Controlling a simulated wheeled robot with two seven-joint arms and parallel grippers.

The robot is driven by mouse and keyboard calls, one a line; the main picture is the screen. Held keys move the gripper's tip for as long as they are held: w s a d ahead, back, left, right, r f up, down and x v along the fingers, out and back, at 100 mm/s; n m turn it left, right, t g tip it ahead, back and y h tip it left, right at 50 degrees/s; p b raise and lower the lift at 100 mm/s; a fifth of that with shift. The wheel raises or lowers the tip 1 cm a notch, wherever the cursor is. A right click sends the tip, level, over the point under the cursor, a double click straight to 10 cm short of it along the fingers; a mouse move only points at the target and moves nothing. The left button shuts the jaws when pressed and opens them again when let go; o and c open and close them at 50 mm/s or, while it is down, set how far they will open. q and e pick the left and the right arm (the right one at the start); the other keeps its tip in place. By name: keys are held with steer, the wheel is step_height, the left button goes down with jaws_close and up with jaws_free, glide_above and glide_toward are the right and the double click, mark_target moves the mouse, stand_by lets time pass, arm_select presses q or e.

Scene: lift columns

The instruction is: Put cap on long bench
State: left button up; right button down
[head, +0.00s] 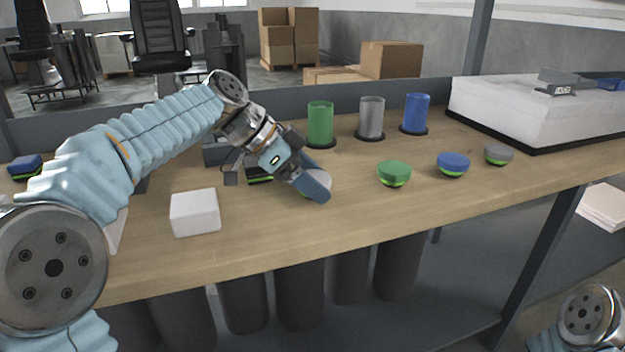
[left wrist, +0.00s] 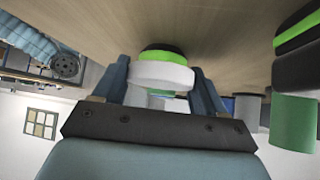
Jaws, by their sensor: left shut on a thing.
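My left gripper (head: 316,188) is low over the front middle of the long bench (head: 400,215), shut on a white cap (head: 320,176). In the left wrist view the white cap (left wrist: 163,75) sits between the two fingers (left wrist: 160,90), with a bright green band and a black base facing the bench surface. I cannot tell whether its base touches the wood. In the head view a finger hides much of it. A green cap (head: 394,173), a blue cap (head: 453,163) and a grey cap (head: 498,154) stand apart to the right. My right gripper is out of view.
Behind stand a green cylinder (head: 320,123), a grey cylinder (head: 371,118) and a blue cylinder (head: 416,113). A white block (head: 195,212) lies left of my gripper. A big white case (head: 540,112) fills the back right. The bench front right is clear.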

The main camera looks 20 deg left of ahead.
arm_select(q)
steer(key=shift+f, duration=0.15)
steer(key=o, duration=1.3)
steer(key=shift+r, duration=0.35)
steer(key=p+v, duration=0.1)
steer(key=v, duration=1)
steer(key=shift+s+a+r, duration=0.15)
steer(key=shift+a+r, duration=0.05)
steer(key=shift+a, duration=0.1)
